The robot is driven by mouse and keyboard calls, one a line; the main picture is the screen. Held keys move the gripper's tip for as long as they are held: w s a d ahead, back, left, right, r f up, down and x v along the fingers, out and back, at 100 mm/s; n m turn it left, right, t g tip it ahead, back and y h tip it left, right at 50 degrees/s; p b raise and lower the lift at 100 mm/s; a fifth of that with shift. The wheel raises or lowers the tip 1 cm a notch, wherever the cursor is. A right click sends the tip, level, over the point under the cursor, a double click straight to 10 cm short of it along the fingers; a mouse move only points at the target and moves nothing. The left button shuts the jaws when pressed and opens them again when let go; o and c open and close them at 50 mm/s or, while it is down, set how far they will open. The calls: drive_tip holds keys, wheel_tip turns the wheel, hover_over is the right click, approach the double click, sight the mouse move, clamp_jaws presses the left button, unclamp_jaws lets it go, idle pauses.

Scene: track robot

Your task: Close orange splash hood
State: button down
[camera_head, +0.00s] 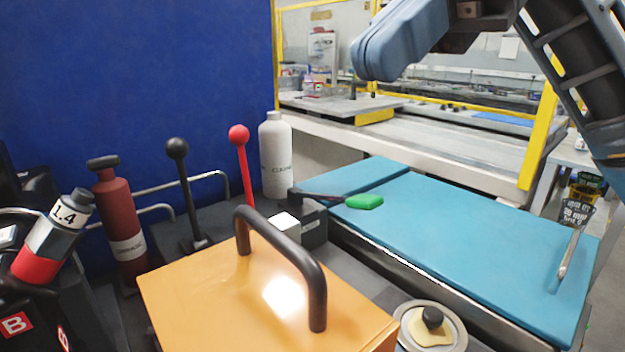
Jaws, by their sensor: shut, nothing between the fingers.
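The orange splash hood (190,280) fills the lower middle of the head view, close to me. Its top is flat and shiny, with a bright reflection. A thick black bar handle (285,250) arches over the top, running from back left to front right. The hood's lower edge is cut off by the frame, so I cannot tell whether it is open or closed. Blue and dark parts of my arm hang at the upper right, above and well apart from the hood. My gripper's fingers do not show.
A red-knobbed lever (240,135), a black-knobbed lever (177,149) and a white bottle (275,155) stand behind the hood. A red bottle (122,220) stands left. A round lidded port (455,335) is right of the hood. The teal bench top (450,230) is mostly clear.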

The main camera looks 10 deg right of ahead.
drive_tip(key=w+d+t+h, duration=0.2)
drive_tip(key=w+d+h, duration=0.1)
drive_tip(key=shift+s+a+r+p+x, duration=0.15)
drive_tip(key=shift+a+r+x, duration=0.2)
drive_tip(key=shift+x, duration=1.75)
drive_tip(key=shift+s+a+r+p+x, duration=0.15)
drive_tip(key=shift+a+r+x, duration=0.15)
drive_tip(key=shift+x, duration=1.8)
drive_tip(key=shift+s+a+r+x, duration=0.15)
drive_tip(key=shift+a+r+x, duration=0.15)
drive_tip(key=shift+x, duration=1.75)
drive_tip(key=shift+a, duration=0.1)
drive_tip(key=shift+s+a+f, duration=0.1)
drive_tip(key=shift+a, duration=0.05)
drive_tip(key=s+a+b, duration=0.6)
drive_tip(key=s+a, duration=0.3)
drive_tip(key=a, duration=0.4)
drive_tip(key=shift+a, duration=0.3)
drive_tip(key=shift+s, duration=0.15)
